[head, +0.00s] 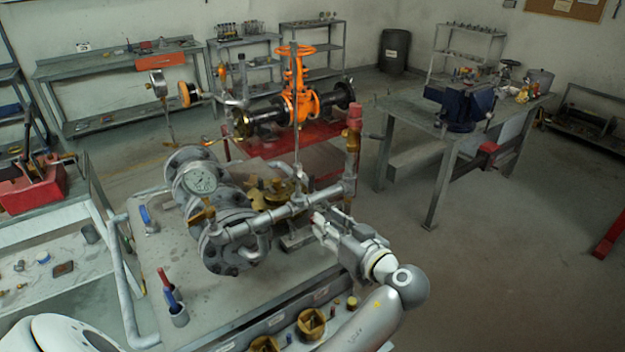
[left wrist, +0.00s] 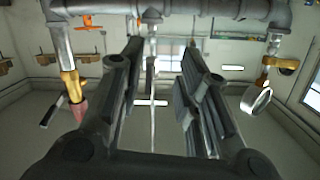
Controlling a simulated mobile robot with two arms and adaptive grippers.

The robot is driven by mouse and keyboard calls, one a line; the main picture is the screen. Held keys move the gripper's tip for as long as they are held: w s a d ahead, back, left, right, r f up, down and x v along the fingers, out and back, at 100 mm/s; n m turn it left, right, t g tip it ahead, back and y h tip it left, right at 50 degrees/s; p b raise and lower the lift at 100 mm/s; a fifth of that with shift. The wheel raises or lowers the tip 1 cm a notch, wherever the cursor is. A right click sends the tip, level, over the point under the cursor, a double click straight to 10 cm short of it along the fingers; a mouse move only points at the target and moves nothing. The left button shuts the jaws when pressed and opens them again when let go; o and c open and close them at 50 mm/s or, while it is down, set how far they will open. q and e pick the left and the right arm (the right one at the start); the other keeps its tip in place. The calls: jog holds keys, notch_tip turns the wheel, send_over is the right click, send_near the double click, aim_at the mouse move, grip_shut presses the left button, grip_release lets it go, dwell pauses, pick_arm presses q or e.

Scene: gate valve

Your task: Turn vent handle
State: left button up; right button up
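A grey pipe (head: 285,212) runs across the valve assembly on the bench; it also crosses the top of the left wrist view (left wrist: 185,8). A thin upright metal rod (head: 297,140) rises from its middle. I cannot tell for certain which part is the vent handle. My left gripper (head: 318,222) is by the pipe, in front of and below the rod. In the left wrist view its two fingers (left wrist: 158,75) are apart, and the rod shows in the gap, apart from both. No contact is visible. My right gripper is not in view.
An orange gate valve (head: 298,95) stands behind. Open floor (head: 500,270) lies right.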

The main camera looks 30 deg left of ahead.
pick_arm(q)
jog(key=n+y, duration=0.2)
send_near(313, 181)
jog(key=p+x, duration=0.2)
jog(key=x, duration=0.2)
jog(key=p+x, duration=0.3)
jog(key=x, duration=0.2)
jog(key=shift+w+a+r, duration=0.1)
jog(key=shift+a+r, duration=0.05)
jog(key=shift+r, duration=0.1)
jog(key=shift+w+a+f+p, duration=0.2)
jog(key=shift+w+a+p, duration=0.1)
jog(key=shift+a, duration=0.25)
grip_shut()
